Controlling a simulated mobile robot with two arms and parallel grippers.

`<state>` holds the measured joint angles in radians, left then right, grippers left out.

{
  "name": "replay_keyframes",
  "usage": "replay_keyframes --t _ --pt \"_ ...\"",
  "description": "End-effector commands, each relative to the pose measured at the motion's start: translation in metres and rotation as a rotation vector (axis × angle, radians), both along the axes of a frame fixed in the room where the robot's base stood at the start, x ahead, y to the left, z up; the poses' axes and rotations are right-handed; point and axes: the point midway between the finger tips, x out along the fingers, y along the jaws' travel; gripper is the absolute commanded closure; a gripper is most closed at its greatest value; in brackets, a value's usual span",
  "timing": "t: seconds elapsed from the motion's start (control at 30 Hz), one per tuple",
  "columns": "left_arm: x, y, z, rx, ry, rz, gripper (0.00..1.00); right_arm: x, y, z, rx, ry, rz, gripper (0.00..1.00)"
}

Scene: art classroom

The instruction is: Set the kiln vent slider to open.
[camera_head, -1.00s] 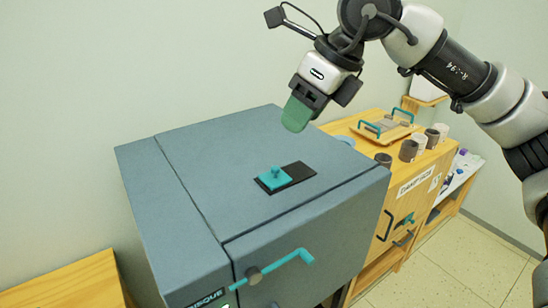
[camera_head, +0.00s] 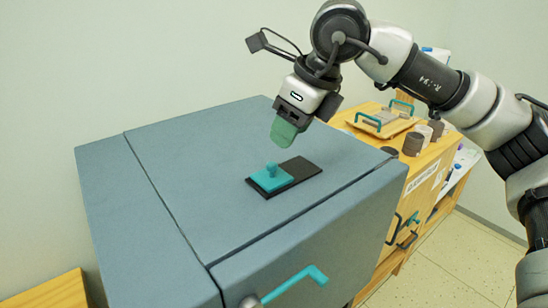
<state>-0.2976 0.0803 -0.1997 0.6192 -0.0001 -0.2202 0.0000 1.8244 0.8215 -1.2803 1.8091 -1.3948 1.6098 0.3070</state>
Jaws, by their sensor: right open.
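The kiln (camera_head: 165,165) is a large blue-grey box with a flat top. On its top lies a dark vent plate (camera_head: 302,168), and the teal vent slider (camera_head: 271,178) with a small upright knob covers the left end of it. The right end of the plate is bare. My right gripper (camera_head: 284,131) hangs above the kiln top, beyond the slider and slightly right of it, with green fingertips pointing down. It is apart from the slider and holds nothing I can see. The gap between its fingers is hard to see from here. My left gripper is not in view.
A teal handle (camera_head: 295,283) sticks out from the kiln front. Behind the kiln on the right stands a wooden cabinet (camera_head: 425,160) with a teal-handled tray (camera_head: 385,122) and several dark and pale cups. The kiln top around the slider is clear.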

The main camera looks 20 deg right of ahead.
Motion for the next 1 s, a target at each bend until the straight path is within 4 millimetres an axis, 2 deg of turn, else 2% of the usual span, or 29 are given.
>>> replay_keyframes --t 0.2,0.4,0.57,0.8,0.87,1.0 --pt "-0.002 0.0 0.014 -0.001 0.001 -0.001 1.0 0.012 0.011 -0.038 0.0 0.004 0.0 0.52" --pt "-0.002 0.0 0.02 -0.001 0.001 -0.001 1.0 0.019 0.018 -0.063 0.0 0.002 -0.001 0.52" --pt "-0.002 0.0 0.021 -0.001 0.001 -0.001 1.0 0.022 0.02 -0.071 0.001 0.001 0.0 0.52" --pt "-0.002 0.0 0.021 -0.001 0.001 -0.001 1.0 0.022 0.02 -0.072 0.001 0.001 0.0 0.52" --pt "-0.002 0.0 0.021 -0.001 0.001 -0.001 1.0 0.022 0.02 -0.072 0.001 0.001 0.0 0.6" --pt "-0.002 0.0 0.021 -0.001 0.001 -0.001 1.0 0.022 0.02 -0.072 0.001 0.001 0.0 0.81"
